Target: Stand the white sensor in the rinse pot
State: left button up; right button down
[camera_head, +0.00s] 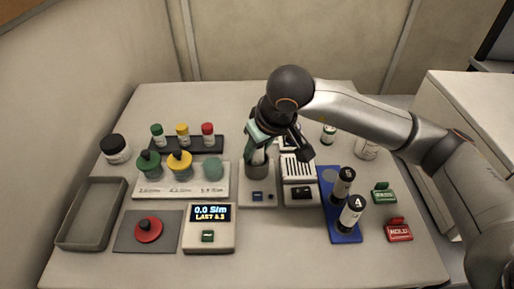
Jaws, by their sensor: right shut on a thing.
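My right gripper (262,140) is over the middle of the table, pointing down and shut on a slim pale thing that looks like the white sensor (259,155). The sensor's lower end is at the mouth of a dark grey pot (257,170), which looks like the rinse pot. I cannot tell how far inside the pot the sensor reaches. The pot stands on a pale base with a small blue button. The gripper hides the sensor's upper part. My left gripper is not in view.
A meter (209,229) reads "0.0". Left of the pot, a white rack (182,190) holds several cups. A grey tray (91,214) lies far left. A blue stand (345,229) with black-and-white cylinders and a slotted white box (297,168) are on the right.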

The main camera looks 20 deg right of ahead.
jog(key=shift+s+f, duration=0.1)
jog(key=shift+f, duration=0.25)
jog(key=shift+s+f+b, duration=0.1)
jog(key=shift+f+b, duration=0.2)
jog(key=shift+b, duration=0.25)
jog(key=c, duration=0.8)
grip_release()
jog(key=shift+s, duration=0.1)
jog(key=shift+o, duration=1.5)
jog(key=shift+r+p, duration=0.15)
jog(key=shift+p, duration=0.15)
jog(key=shift+r+p, duration=0.25)
jog(key=shift+p, duration=0.1)
jog(key=shift+r+p, duration=0.35)
jog(key=shift+p, duration=0.2)
jog(key=v, duration=1.1)
jog(key=shift+r+b, duration=0.45)
jog(key=shift+r, duration=0.05)
jog(key=shift+c, duration=0.4)
